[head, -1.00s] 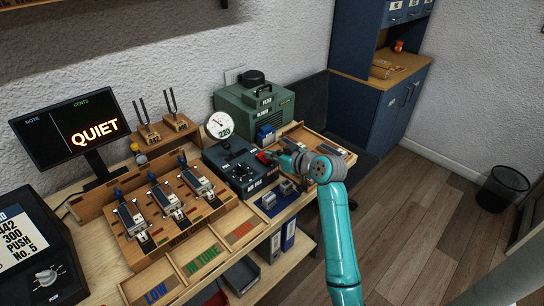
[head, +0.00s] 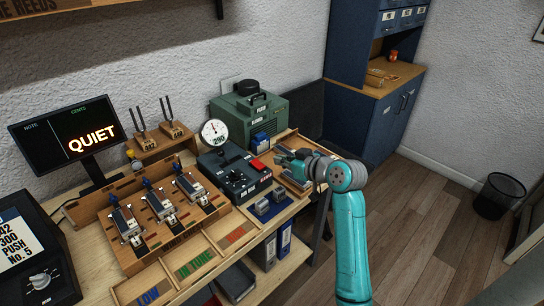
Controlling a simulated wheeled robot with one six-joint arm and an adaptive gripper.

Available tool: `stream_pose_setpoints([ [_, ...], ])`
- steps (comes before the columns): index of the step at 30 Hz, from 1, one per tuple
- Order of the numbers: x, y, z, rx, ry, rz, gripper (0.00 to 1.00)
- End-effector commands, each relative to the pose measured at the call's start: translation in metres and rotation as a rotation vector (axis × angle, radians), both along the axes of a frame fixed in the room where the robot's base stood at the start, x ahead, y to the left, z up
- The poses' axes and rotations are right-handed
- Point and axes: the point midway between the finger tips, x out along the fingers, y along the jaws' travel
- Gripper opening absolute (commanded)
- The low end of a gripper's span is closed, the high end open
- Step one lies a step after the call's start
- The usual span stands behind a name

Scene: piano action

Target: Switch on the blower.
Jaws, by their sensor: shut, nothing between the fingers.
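The blower (head: 255,108) is a green box with a black round cap and a handle, at the back of the bench against the wall. In front of it stands a dark control box (head: 234,176) with knobs and a red switch (head: 258,165) at its right end. A round white gauge (head: 214,133) above the box reads 290. My gripper (head: 281,154) is shut and empty, just right of the red switch and apart from it. Whether the switch is pressed is too small to tell.
A wooden tray (head: 321,149) lies behind and under my gripper. Reed fixtures (head: 160,204), tuning forks (head: 172,129) and a monitor reading QUIET (head: 68,138) fill the left.

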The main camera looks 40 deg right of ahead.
Motion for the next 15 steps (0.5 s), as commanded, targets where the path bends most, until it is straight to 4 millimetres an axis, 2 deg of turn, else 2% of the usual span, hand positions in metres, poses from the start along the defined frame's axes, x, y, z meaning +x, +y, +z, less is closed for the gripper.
stream_pose_setpoints([
  [1,-0.008,-0.001,0.001,0.000,0.000,-0.002,0.00],
  [6,-0.025,-0.001,0.003,0.001,0.000,-0.001,0.00],
  [15,-0.031,-0.001,0.004,0.000,0.000,0.001,0.00],
])
